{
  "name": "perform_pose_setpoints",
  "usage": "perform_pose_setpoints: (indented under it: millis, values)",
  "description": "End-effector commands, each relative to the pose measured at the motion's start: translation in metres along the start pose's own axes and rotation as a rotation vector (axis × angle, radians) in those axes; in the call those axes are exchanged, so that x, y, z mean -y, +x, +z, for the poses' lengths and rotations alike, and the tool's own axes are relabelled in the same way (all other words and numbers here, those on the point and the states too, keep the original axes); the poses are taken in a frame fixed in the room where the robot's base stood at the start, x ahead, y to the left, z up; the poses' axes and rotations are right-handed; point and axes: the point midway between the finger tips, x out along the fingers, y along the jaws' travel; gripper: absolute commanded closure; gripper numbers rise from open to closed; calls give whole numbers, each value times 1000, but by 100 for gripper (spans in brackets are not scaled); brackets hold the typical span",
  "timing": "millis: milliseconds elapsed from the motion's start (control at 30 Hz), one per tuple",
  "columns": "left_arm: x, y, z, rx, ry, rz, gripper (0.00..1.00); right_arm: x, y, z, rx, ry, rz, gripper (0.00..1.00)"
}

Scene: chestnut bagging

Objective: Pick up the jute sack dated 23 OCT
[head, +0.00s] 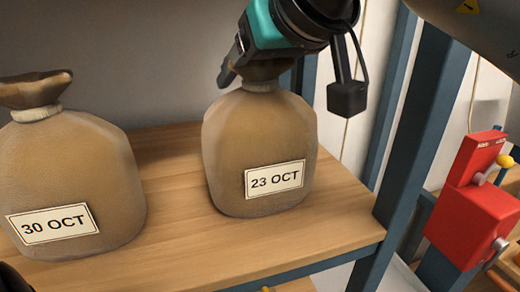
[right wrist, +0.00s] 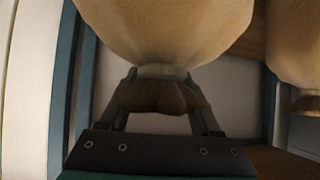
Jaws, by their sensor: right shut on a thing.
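The jute sack dated 23 OCT (head: 250,130) stands upright on the wooden shelf in the head view, its label facing me. My right gripper (head: 258,72) reaches down from above and is shut on the sack's gathered neck. In the right wrist view my right gripper (right wrist: 165,98) has its two fingers on either side of the tied neck, and the sack's body (right wrist: 165,30) fills the top of the picture. I cannot tell whether the sack's base touches the shelf.
A second sack, labelled 30 OCT (head: 75,170), stands to the left with a gap between. The wooden shelf (head: 335,225) has bare room at its front right. A blue post (head: 410,150) rises at the right, with a red box-like device (head: 480,195) beyond it.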

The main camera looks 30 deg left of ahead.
Motion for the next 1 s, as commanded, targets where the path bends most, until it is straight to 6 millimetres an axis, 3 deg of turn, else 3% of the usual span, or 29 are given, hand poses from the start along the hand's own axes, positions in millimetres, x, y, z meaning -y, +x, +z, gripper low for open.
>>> perform_pose_setpoints:
  millis: [200, 1000]
  values:
    - [0, 0, 0, 0, 0, -1, 50, 0, 0, 0, 0, 0, 0, 100]
    - [0, 2, -1, -2, 0, 0, 50, 0, -6, -9, -10, 0, 0, 100]
